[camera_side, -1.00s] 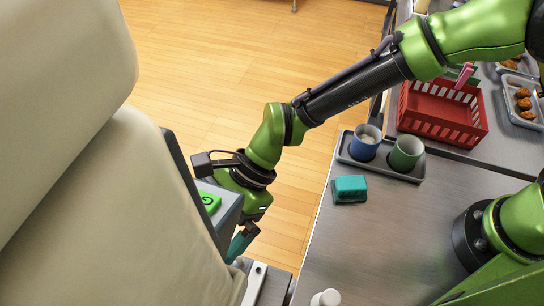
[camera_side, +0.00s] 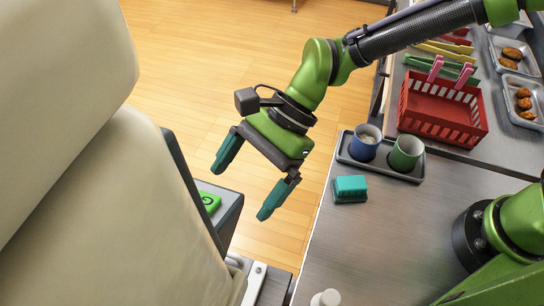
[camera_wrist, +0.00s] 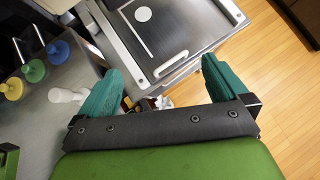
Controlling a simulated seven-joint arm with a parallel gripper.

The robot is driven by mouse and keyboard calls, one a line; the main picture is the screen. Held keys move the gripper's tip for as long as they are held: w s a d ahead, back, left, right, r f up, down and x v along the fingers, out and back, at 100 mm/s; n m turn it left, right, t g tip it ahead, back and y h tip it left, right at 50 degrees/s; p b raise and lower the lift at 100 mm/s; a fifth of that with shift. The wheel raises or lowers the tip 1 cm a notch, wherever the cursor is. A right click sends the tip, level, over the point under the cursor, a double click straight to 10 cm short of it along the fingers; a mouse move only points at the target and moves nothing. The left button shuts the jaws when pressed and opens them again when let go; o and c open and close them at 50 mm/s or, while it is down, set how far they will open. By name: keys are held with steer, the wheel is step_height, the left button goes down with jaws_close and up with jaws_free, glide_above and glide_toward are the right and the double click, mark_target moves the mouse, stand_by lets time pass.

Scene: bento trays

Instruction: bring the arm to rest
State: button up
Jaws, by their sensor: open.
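My gripper (camera_side: 246,186) is open and empty, with its two teal fingers spread wide. In the side view it hangs over the gap between the beige seat-like shape at left and the steel counter, above the wooden floor. In the wrist view my gripper (camera_wrist: 163,85) also shows its fingers apart with nothing between them.
The steel counter (camera_side: 400,245) holds a teal block (camera_side: 350,189), a grey tray (camera_side: 345,155) with a blue cup (camera_side: 365,146) and a green cup (camera_side: 406,154), and a red basket (camera_side: 440,118). A green item (camera_side: 209,202) lies on a grey surface at left.

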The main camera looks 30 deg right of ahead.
steer(key=s+d+r+n+t+h, duration=0.1)
steer(key=d+r+n+t+h, duration=0.1)
steer(key=d, duration=1)
steer(key=d+r+n+t+h, duration=0.2)
steer(key=d+r+n+t, duration=0.2)
steer(key=d, duration=0.8)
steer(key=s+d+r+n+t+h, duration=0.1)
steer(key=d+r+n+t+h, duration=0.1)
steer(key=d, duration=1.1)
step_height(320, 180, up, 3)
steer(key=shift+s+f+n+t+h, duration=0.1)
steer(key=shift+s+n+t+h, duration=0.25)
steer(key=shift+n+t, duration=0.55)
steer(key=shift+d, duration=0.1)
